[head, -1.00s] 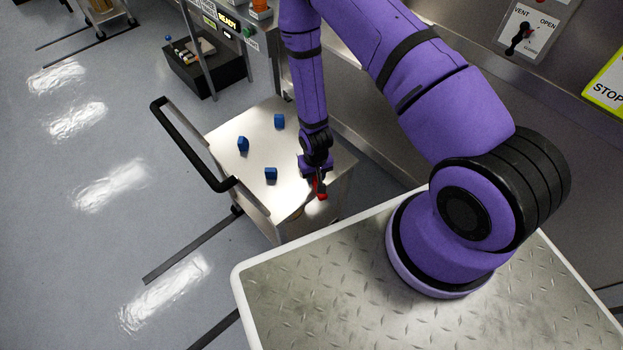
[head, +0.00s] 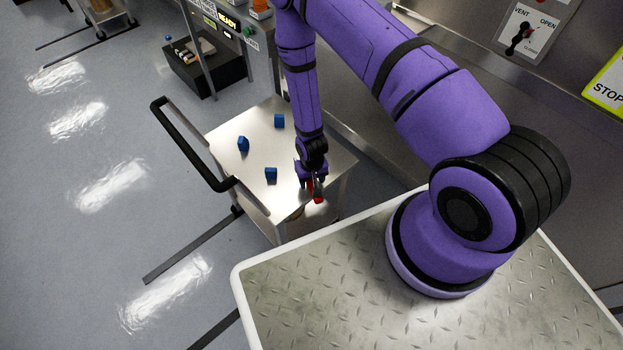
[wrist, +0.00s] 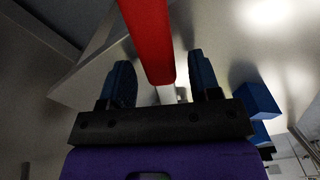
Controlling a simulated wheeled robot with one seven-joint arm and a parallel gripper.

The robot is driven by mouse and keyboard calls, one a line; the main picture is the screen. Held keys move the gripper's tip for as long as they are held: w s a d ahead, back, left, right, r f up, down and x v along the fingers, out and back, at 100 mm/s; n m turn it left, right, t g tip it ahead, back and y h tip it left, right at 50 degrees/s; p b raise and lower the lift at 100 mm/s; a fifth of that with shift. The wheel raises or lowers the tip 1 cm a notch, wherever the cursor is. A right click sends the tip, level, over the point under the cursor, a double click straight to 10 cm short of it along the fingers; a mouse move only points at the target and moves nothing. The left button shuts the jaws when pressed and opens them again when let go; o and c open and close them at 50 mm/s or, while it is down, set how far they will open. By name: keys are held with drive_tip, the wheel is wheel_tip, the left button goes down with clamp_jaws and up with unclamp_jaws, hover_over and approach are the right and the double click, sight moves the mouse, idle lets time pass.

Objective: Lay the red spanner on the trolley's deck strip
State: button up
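The red spanner is at my gripper (head: 312,188), by the near right corner of the trolley deck (head: 250,185). In the head view a small part of the red spanner (head: 317,199) shows below the fingers. In the wrist view the red spanner (wrist: 150,40) runs from the top edge down between the two dark blue fingers (wrist: 161,80). The fingers stand apart, with a narrow gap visible on each side of the spanner. Whether they touch it elsewhere is hidden. I cannot make out the deck strip, or whether the spanner rests on the deck.
Three blue blocks stand on the deck: one at the back (head: 279,121), one at left (head: 243,144), one near the front (head: 271,174). The trolley's black handle (head: 190,145) is at left. A steel panel wall is at right. Open floor (head: 90,240) lies left.

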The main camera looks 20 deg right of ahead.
wheel_tip(320, 180, up, 12)
idle(0.9)
drive_tip(key=shift+r, duration=0.1)
wheel_tip(320, 180, up, 33)
drive_tip(key=w+d+t, duration=0.3)
drive_tip(key=s+d+r+t, duration=0.1)
drive_tip(key=s+d+r, duration=0.1)
drive_tip(key=s+r, duration=0.8)
drive_tip(key=s+d+r+n+t, duration=0.1)
drive_tip(key=s+d+r, duration=0.1)
drive_tip(key=s+r, duration=0.9)
drive_tip(key=shift+s, duration=0.7)
